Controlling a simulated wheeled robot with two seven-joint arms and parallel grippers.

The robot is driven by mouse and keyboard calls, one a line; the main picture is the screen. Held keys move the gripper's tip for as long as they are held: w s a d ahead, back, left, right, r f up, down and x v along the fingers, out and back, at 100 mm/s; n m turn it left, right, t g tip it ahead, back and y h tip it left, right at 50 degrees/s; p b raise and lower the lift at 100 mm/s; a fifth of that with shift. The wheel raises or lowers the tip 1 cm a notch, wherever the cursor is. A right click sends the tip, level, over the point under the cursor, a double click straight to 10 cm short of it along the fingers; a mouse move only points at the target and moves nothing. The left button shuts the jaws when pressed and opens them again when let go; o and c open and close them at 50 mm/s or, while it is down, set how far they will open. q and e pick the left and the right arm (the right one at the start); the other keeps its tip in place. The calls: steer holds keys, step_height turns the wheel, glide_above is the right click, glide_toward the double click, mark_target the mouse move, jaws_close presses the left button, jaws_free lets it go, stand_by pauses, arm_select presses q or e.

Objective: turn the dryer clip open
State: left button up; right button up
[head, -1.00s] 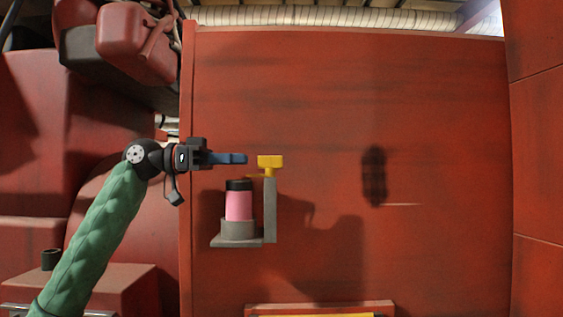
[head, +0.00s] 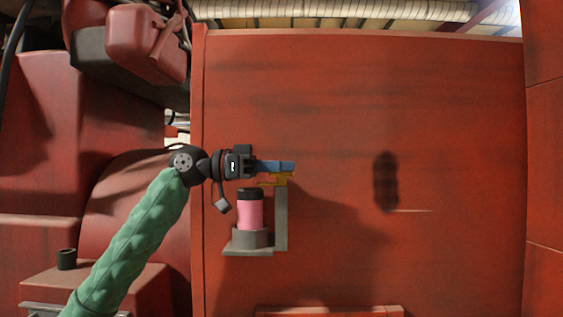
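The yellow clip (head: 279,181) sits at the top of a grey upright bracket (head: 281,220) on the red wall. The clip's thin arm reaches left over the pink dryer (head: 249,212), which has a black top and stands in a grey cup. My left gripper (head: 278,166) is level, coming from the left, with its blue fingers over the clip's top. The fingers hide most of the yellow handle. They are seen side-on, so I cannot tell whether they are closed on it. My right gripper is out of view.
Red machinery (head: 150,45) fills the left side, close to my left arm. A dark oblong fitting or shadow (head: 386,182) shows on the wall to the right. A red ledge (head: 330,311) shows at the bottom. The wall right of the bracket is otherwise bare.

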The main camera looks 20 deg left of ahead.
arm_select(q)
steer(key=shift+w+d, duration=0.1)
steer(key=shift+d, duration=0.05)
jaws_close()
